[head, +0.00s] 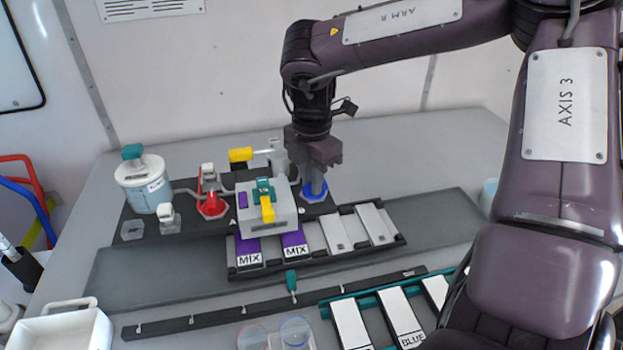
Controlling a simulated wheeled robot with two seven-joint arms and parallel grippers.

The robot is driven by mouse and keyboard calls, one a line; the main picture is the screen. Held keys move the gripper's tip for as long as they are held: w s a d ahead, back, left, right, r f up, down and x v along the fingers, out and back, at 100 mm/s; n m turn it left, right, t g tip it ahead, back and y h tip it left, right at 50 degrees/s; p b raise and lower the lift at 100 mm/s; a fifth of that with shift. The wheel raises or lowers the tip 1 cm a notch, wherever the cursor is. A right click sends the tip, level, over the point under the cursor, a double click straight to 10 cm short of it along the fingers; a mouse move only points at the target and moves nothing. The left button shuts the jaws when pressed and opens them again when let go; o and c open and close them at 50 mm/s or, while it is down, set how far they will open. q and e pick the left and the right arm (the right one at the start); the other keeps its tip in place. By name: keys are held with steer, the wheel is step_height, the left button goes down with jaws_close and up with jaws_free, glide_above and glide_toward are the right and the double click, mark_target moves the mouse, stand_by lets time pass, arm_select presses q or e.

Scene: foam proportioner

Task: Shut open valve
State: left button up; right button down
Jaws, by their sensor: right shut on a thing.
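My right gripper (315,168) points down at the back of the bench, over a blue hexagonal valve base (316,193). It is shut on a grey upright piece above that base; the fingers hide most of it, so I cannot tell its handle position. To the left, a red valve piece (211,203) stands on a similar red base. A yellow handle (241,155) lies sideways on a pipe between them. A light grey box unit (267,212) with a teal and yellow lever (265,200) stands in front. My left gripper is not in view.
A jar with a teal knob (147,190) stands at the back left. Purple MIX cards (249,252) and white cards (336,229) sit in a dark rack. A rail with a teal slider (291,281) runs across the front. A white bin (60,328) is at front left.

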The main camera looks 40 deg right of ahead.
steer(key=n, duration=0.6)
steer(key=shift+r+n, duration=0.1)
steer(key=shift+n, duration=0.2)
steer(key=n, duration=0.5)
steer(key=shift+s+d+n+p, duration=0.15)
steer(key=shift+n+p, duration=0.2)
steer(key=shift+n, duration=0.05)
steer(key=c, duration=1.4)
jaws_free()
step_height(320, 180, up, 8)
steer(key=shift+f+b, duration=0.15)
steer(key=shift+b, duration=0.35)
